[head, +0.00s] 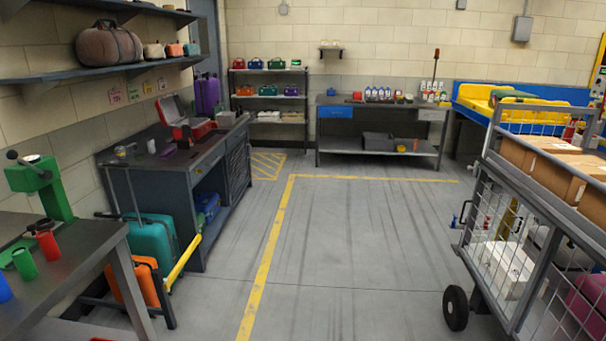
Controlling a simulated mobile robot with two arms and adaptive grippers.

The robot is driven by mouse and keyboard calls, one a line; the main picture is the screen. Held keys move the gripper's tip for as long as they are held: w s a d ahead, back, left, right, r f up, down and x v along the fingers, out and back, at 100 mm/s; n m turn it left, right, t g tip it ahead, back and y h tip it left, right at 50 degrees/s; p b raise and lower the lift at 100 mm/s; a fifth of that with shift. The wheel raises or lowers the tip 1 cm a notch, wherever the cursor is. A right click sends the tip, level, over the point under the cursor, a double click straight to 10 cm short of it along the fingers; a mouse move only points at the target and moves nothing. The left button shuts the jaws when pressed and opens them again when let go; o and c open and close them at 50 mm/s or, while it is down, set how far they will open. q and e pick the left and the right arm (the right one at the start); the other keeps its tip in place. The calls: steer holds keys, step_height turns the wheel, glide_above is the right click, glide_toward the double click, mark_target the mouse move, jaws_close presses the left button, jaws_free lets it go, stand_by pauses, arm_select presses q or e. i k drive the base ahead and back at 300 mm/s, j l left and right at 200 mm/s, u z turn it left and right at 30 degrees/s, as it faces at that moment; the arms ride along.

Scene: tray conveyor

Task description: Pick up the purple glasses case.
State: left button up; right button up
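A small dark purple object (168,151), which looks like the glasses case, lies on top of the dark workbench (145,178) at the left. It is small in the head view, so its details cannot be told. An open red toolbox (196,128) stands behind it, and other small items lie close to it on the bench. Neither of my grippers shows in the head view.
A teal suitcase (150,245) and an orange case (137,284) stand on the floor before the bench. A green press (42,185) stands on the near left table. A wheeled cage cart (502,215) with cardboard boxes is at right. The middle floor is clear.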

mark_target(165, 155)
steer(key=i+l, duration=0.1)
steer(key=i, duration=2.2)
steer(key=i+j+u, duration=0.15)
steer(key=i+u, duration=0.2)
steer(key=i, duration=0.2)
steer(key=i+u, duration=0.4)
steer(key=i+l+u, duration=0.35)
steer(key=i, duration=0.25)
steer(key=i+l+u, duration=0.25)
steer(key=i+u, duration=0.15)
steer(key=i, duration=0.15)
